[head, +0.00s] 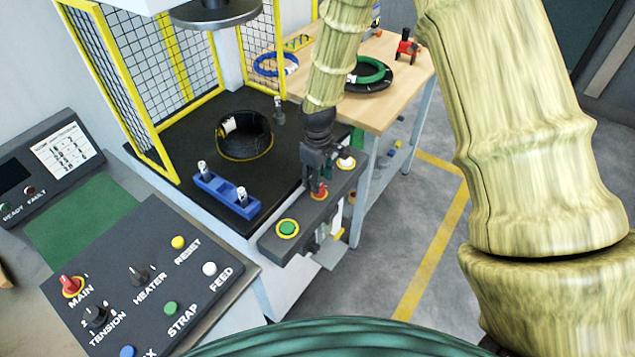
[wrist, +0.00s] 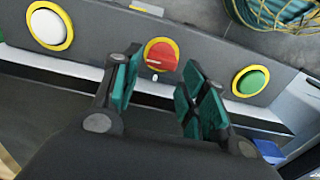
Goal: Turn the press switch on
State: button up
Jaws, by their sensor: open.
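The press's front panel (head: 266,245) carries a red rotary switch (head: 319,191) on a yellow ring, between a green button (head: 287,228) and a white button (head: 346,163). In the wrist view the red switch (wrist: 161,54) shows just beyond and between my fingertips. My gripper (head: 318,172) is over the switch, pointing down at it, and partly hides it in the head view. In the wrist view my gripper (wrist: 160,80) is open, with teal pads apart and nothing between them. I cannot tell whether the pads touch the switch. The switch's setting is too small to read.
A blue block with pegs (head: 226,194) and a black coil (head: 244,136) lie on the press bed, beside a yellow mesh guard (head: 125,85). A wooden table (head: 405,82) with coils stands behind my arm. A control console (head: 150,285) is at the lower left.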

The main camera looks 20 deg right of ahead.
notch_tip(320, 180, up, 9)
dwell(0.4)
dwell(0.4)
